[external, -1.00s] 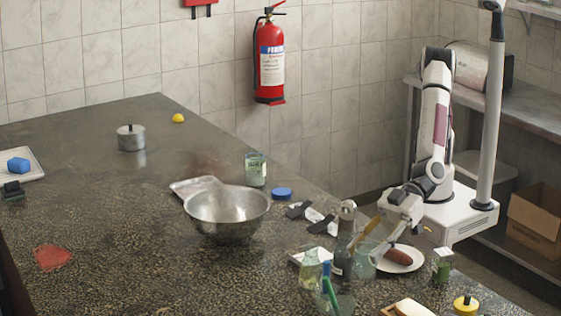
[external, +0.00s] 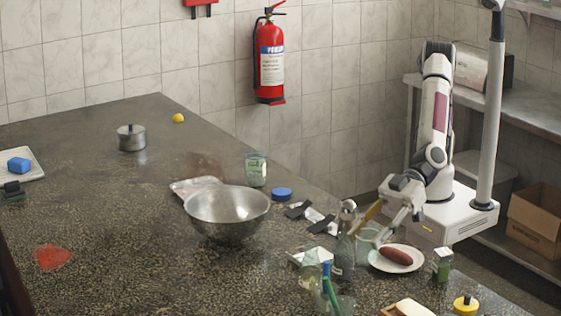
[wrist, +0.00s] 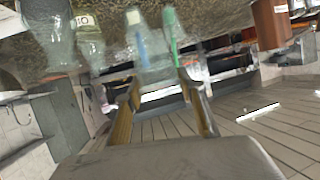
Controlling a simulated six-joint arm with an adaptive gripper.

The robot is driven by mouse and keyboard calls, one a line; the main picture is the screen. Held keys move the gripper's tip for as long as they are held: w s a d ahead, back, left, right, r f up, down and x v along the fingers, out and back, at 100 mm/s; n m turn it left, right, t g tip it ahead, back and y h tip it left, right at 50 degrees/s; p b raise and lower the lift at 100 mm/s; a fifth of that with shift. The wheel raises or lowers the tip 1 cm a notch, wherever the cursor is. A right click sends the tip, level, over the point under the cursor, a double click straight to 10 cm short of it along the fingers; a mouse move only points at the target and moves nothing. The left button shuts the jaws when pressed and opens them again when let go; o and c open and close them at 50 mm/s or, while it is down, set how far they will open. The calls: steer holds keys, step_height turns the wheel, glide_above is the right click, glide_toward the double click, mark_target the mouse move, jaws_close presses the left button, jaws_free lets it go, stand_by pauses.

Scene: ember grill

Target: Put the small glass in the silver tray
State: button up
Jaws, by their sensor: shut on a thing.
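The small glass (external: 366,243) is clear and greenish, near the plate at the table's right edge. My gripper (external: 378,226) is shut on its upper part. In the wrist view my gripper (wrist: 160,82) has its two fingers apart with see-through glass between them, hard to make out against the background. The silver tray (external: 182,187) is flat and lies behind the metal bowl, which partly hides it.
The metal bowl (external: 228,212) stands mid-table. A bottle (external: 345,245), a glass with blue and green sticks (external: 336,302) and a plate (external: 412,266) with a sausage (external: 396,256) crowd around my gripper.

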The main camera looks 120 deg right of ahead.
steer(key=shift+r, duration=0.15)
step_height(320, 180, up, 6)
steer(key=d+f, duration=0.1)
steer(key=w+d+m+h, duration=0.2)
steer(key=w+d+h, duration=0.15)
steer(key=d, duration=0.85)
steer(key=w+d+m+h, duration=0.25)
steer(key=w+d, duration=0.25)
steer(key=d, duration=0.6)
steer(key=w+d+m+h, duration=0.2)
steer(key=w+d, duration=0.2)
steer(key=d, duration=0.8)
steer(key=s+d+m+g+h, duration=0.2)
steer(key=s+d+m+h, duration=0.1)
steer(key=d, duration=1.4)
steer(key=s+d+m+g+h, duration=0.3)
steer(key=s+d+m, duration=0.1)
steer(key=d, duration=1.4)
steer(key=shift+n, duration=0.25)
steer(key=shift+w+a+f, duration=0.1)
steer(key=shift+a+f, duration=0.1)
steer(key=shift+f, duration=0.55)
steer(key=shift+w+a+f, duration=0.1)
steer(key=shift+a+f, duration=0.05)
steer(key=shift+f, duration=0.65)
steer(key=shift+w+a+f, duration=0.1)
steer(key=shift+a+f, duration=0.1)
steer(key=shift+f, duration=0.55)
